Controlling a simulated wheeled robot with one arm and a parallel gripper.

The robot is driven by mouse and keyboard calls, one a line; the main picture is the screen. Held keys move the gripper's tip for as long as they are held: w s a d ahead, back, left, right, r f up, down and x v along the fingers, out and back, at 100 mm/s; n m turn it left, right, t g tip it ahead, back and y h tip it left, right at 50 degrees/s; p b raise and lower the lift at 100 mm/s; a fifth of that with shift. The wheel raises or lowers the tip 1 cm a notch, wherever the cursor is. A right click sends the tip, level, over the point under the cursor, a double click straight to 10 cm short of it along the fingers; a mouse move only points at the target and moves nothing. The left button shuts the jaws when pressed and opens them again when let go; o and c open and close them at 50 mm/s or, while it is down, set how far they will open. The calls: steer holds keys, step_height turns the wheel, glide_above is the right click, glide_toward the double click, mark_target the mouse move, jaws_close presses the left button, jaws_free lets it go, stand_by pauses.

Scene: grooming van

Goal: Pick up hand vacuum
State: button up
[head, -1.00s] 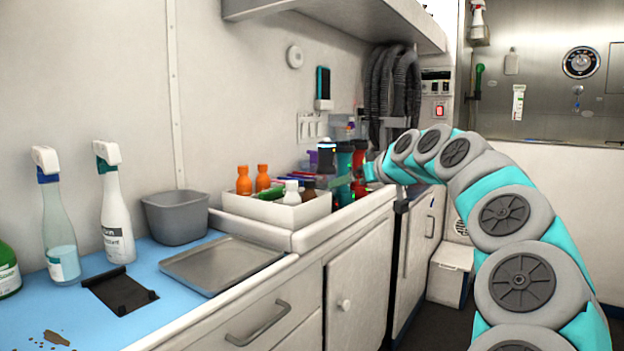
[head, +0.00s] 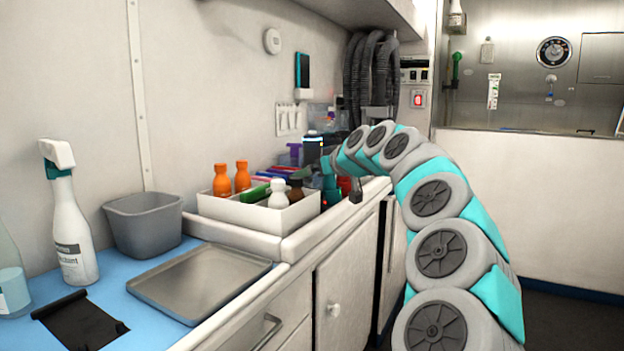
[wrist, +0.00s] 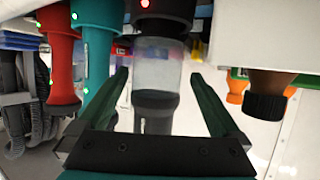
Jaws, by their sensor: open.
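Several upright handheld devices with small lights stand in a row at the back of the counter. In the wrist view one is red (wrist: 60,60), one teal (wrist: 95,50), and one black with a clear canister (wrist: 158,68) and a red light. In the head view my gripper (head: 330,177) is partly hidden by my arm, near the black device (head: 313,146).
A white bin (head: 255,214) with orange, white and brown bottles stands just left of my gripper. A metal tray (head: 200,284), a grey tub (head: 145,225) and a spray bottle (head: 72,235) are nearer. Black hoses (head: 372,70) hang behind. The floor at right is clear.

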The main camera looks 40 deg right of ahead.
steer(key=shift+d+x, duration=0.2)
steer(key=shift+x, duration=1.75)
steer(key=shift+r, duration=0.1)
jaws_close()
